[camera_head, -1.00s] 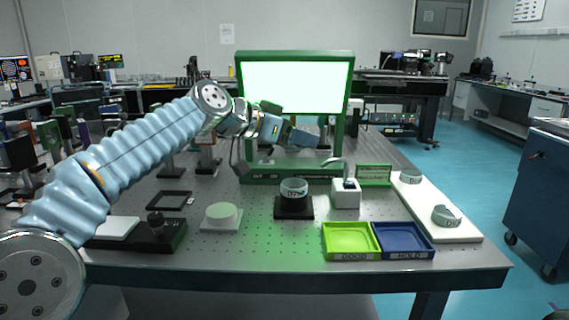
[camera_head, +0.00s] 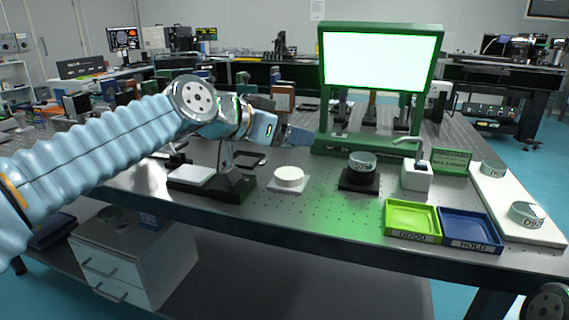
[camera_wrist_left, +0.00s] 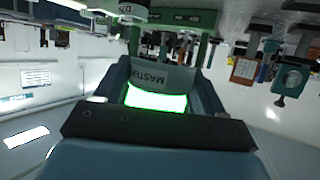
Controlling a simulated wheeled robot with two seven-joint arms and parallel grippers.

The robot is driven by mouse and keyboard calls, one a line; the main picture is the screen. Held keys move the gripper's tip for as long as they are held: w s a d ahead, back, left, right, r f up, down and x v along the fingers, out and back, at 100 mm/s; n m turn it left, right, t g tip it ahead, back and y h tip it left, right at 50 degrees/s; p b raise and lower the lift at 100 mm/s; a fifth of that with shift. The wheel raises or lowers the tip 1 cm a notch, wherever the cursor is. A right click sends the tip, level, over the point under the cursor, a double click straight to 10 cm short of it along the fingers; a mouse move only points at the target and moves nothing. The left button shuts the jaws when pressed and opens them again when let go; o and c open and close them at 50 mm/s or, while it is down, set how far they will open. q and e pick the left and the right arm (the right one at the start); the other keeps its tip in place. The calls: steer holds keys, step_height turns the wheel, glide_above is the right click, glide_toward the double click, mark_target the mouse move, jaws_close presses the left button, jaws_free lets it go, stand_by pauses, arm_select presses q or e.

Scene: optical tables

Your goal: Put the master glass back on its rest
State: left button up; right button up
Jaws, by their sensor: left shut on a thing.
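My left gripper (camera_head: 300,135) hangs over the bench, left of the lit screen, and appears in the picture just above a round white pad (camera_head: 289,174) on a square base. In the head view the glass is hidden or too small to make out. I cannot tell for sure which stand is its rest. My right gripper is out of view.
A black stand (camera_head: 358,182) holds a marked glass (camera_head: 362,162). The green-framed screen (camera_head: 378,60) stands behind. A white block with a bent tube (camera_head: 416,178), green GOOD tray (camera_head: 411,217), blue HOLD tray (camera_head: 470,228) and white board (camera_head: 500,203) with two glasses are right.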

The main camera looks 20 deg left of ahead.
arm_select(q)
glide_above(289, 173)
steer(key=f, duration=0.6)
steer(key=shift+s+b, duration=0.3)
steer(key=shift+w+f, duration=0.2)
steer(key=shift+f, duration=0.75)
steer(key=shift+w+f, duration=0.2)
steer(key=shift+f, duration=0.75)
steer(key=shift+b, duration=0.3)
